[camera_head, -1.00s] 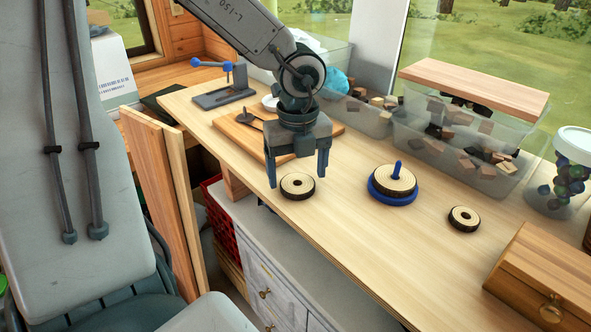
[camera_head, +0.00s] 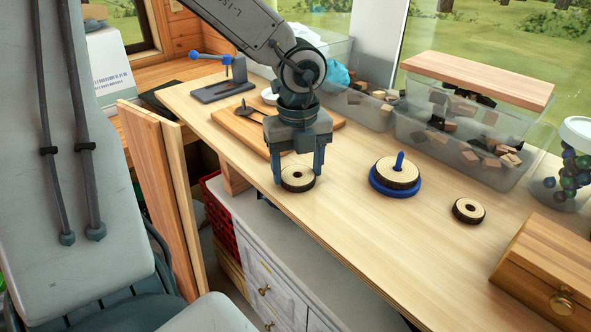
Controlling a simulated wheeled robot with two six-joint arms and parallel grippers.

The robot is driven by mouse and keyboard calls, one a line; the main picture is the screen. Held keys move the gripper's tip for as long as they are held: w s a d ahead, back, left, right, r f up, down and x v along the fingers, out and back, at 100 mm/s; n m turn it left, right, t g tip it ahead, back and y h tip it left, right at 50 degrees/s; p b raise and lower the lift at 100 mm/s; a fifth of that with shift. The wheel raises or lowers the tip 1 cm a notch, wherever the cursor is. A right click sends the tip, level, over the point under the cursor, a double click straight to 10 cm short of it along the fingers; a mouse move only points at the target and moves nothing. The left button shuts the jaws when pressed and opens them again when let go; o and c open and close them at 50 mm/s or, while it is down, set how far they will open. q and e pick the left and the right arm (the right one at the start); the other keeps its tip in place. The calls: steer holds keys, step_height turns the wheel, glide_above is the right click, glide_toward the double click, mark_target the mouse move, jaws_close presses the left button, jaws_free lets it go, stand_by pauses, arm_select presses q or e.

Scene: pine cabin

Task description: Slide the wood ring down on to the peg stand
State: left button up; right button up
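A wood ring (camera_head: 298,185) with dark bark round its edge and a hole in its middle lies flat on the workbench. My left gripper (camera_head: 298,173) points down over it, one finger at each side. Both fingers touch the ring's edge, so it is shut on the ring. The peg stand (camera_head: 395,191) is to the right, with a round blue base and an upright blue peg (camera_head: 399,161). One wood ring (camera_head: 396,174) sits around its peg. A smaller wood ring (camera_head: 468,211) lies flat farther right. My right gripper is out of view.
The workbench (camera_head: 350,215) is clear between gripper and peg stand. A wooden board (camera_head: 243,125) lies behind the gripper. Clear bins of wood blocks (camera_head: 437,123) stand at the back. A wooden box (camera_head: 548,265) and a jar of beads (camera_head: 571,180) are at the right.

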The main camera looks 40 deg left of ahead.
arm_select(q)
steer(key=c, duration=0.5)
steer(key=shift+o, duration=0.2)
steer(key=shift+r+p, duration=1)
steer(key=shift+r, duration=0.4)
step_height(320, 180, up, 4)
steer(key=p, duration=0.3)
steer(key=shift+f+p, duration=0.1)
steer(key=shift+p, duration=0.25)
